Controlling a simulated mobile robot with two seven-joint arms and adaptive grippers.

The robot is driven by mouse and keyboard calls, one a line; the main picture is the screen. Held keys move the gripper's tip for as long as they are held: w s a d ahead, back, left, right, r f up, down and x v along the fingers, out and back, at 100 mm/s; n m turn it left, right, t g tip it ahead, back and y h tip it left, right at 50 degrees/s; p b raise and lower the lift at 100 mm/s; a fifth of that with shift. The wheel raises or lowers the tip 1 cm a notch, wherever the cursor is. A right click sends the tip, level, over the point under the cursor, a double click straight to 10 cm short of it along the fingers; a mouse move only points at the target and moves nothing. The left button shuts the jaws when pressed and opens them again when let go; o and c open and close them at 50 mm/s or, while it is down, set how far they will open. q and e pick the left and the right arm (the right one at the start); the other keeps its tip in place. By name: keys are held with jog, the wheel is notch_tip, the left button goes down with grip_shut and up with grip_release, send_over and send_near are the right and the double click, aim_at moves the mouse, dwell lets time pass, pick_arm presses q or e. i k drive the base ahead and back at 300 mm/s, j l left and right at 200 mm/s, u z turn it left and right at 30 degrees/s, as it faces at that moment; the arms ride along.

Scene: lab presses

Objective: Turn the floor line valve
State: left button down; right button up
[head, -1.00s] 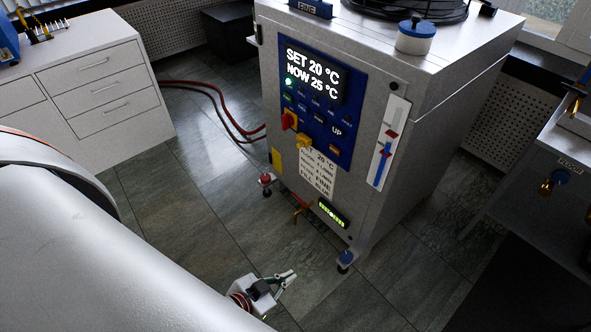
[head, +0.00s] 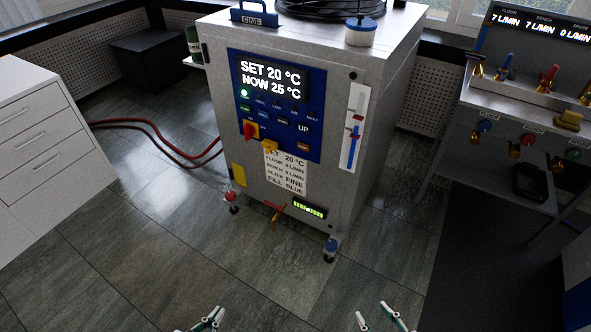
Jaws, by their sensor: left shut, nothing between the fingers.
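The floor display (head: 508,22) at the upper right reads 7 L/MIN, beside the bench reading of 7 and spare of 0. Below it a blue-handled valve (head: 507,62) stands on the bench top, left of a red-handled valve (head: 548,73). A blue round fitting (head: 484,126) is on the bench front below. Which handle is the floor line valve's is too small to read. My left gripper (head: 213,315) is shut and empty at the bottom edge. My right gripper (head: 372,312) is open and empty at the bottom edge. Both are far from the valves.
A chiller cabinet (head: 225,130) with SET 20, NOW 25 °C and a setpoint card (head: 286,174) stands in the middle. Red hoses (head: 165,140) lie on the floor to its left. White drawers (head: 45,140) stand far left. The tiled floor in front is clear.

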aim_at(485, 126)
jog(key=z, duration=1.4)
jog(key=i+z, duration=0.2)
jog(key=i, duration=0.45)
jog(key=i+j+z, duration=0.1)
jog(key=i+z, duration=0.15)
jog(key=i, duration=0.4)
jog(key=i+j+z, duration=0.2)
jog(key=i, duration=0.45)
